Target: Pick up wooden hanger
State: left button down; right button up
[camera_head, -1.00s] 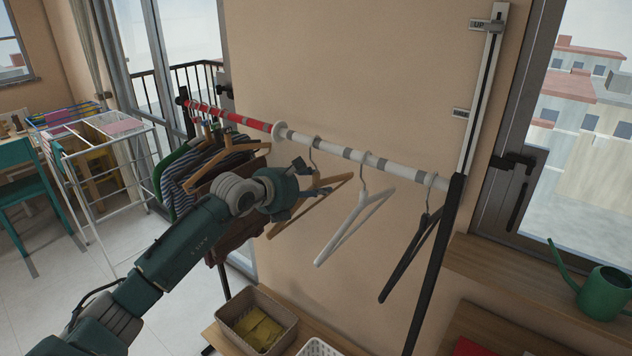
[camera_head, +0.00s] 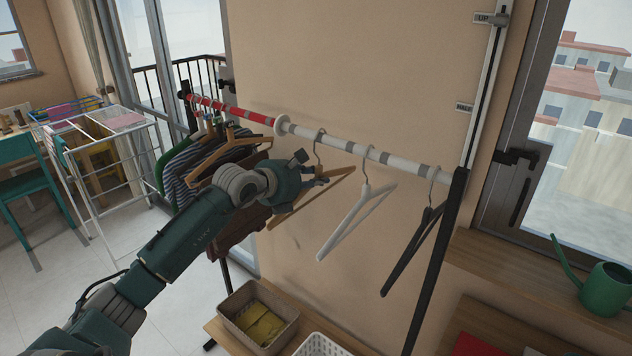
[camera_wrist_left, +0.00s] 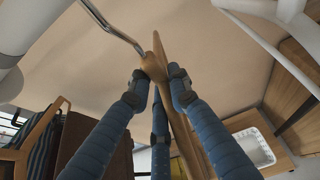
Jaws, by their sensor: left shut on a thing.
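A wooden hanger (camera_head: 300,203) hangs by its metal hook from the white part of the rail, between the clothes and a white hanger. My left gripper (camera_head: 318,178) is at its neck in the head view, covering part of the wood. In the left wrist view the wooden hanger (camera_wrist_left: 155,62) shows with its hook above and the fingers of my left gripper (camera_wrist_left: 157,85) closed around the neck. The hook still reaches up toward the rail. My right gripper is not in view.
A white hanger (camera_head: 347,222) and a black hanger (camera_head: 412,250) hang to the right. Clothes on hangers (camera_head: 185,165) crowd the red part of the rail (camera_head: 235,113). A woven basket (camera_head: 240,300) stands below. A green watering can (camera_head: 604,290) sits at the right.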

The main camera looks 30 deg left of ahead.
pick_arm(q)
notch_tip(320, 180, up, 3)
jog(key=shift+f+b, duration=0.2)
jog(key=shift+b, duration=0.6)
jog(key=shift+s+b, duration=0.25)
jog(key=shift+b, duration=0.05)
jog(key=b, duration=0.9)
send_over(270, 223)
jog(key=shift+r, duration=0.2)
jog(key=shift+s+a, duration=0.1)
jog(key=shift+s, duration=0.45)
jog(key=shift+r, duration=0.1)
